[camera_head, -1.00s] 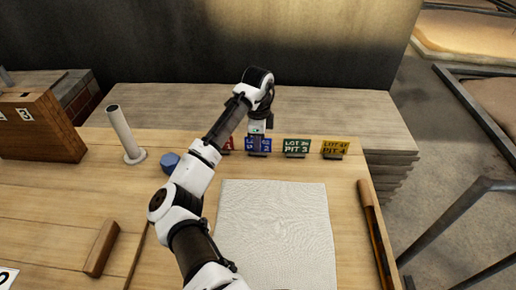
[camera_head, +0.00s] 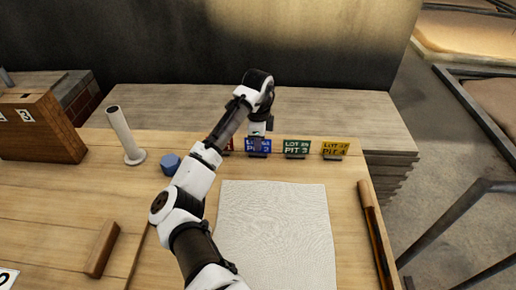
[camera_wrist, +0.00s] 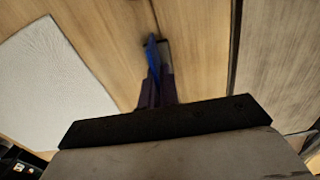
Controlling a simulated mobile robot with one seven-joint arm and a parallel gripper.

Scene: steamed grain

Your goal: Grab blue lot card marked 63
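The blue lot card (camera_head: 266,147) stands upright in the row at the back of the workbench, between a red card and a green card. My gripper (camera_head: 258,143) reaches down onto it from above and covers part of its face, so its lot number cannot be read. In the wrist view the blue card (camera_wrist: 153,58) shows nearly edge-on between the two dark fingers of my gripper (camera_wrist: 158,85). The fingers are close together on either side of it and look shut on it. The card is still at its small dark holder.
A green card (camera_head: 297,147) and a yellow card (camera_head: 335,149) stand to the right; a red card (camera_head: 230,146) is partly hidden by my arm. A white cloth (camera_head: 275,230) lies in front. A blue round object (camera_head: 170,162) and a pale upright tube (camera_head: 122,132) stand left.

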